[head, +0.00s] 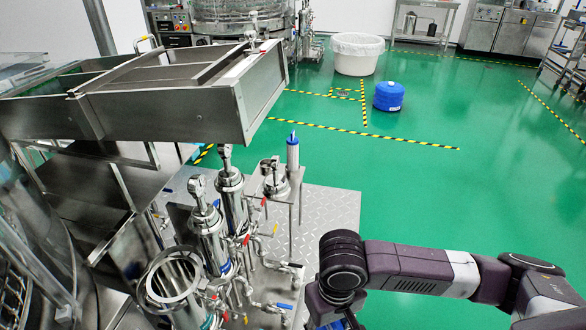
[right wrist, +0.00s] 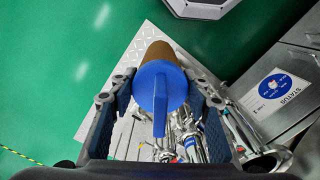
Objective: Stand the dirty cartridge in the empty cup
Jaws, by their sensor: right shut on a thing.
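The dirty cartridge (right wrist: 157,57) has a brown body and a blue end cap with a raised fin. In the right wrist view it sits between the two fingers of my right gripper (right wrist: 160,97), which is shut on it. The cartridge points away from the wrist camera, over the metal plate. In the head view my right arm comes in from the right, and its gripper and the cartridge are cut off at the bottom edge. I cannot make out the empty cup for sure. My left gripper is not in view.
An open steel housing (head: 175,284) stands at lower left beside two closed housings (head: 209,230) with valves. A small stand (head: 296,181) carries a lid and a blue-topped cylinder (head: 292,153). A steel chute (head: 180,95) overhangs at left.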

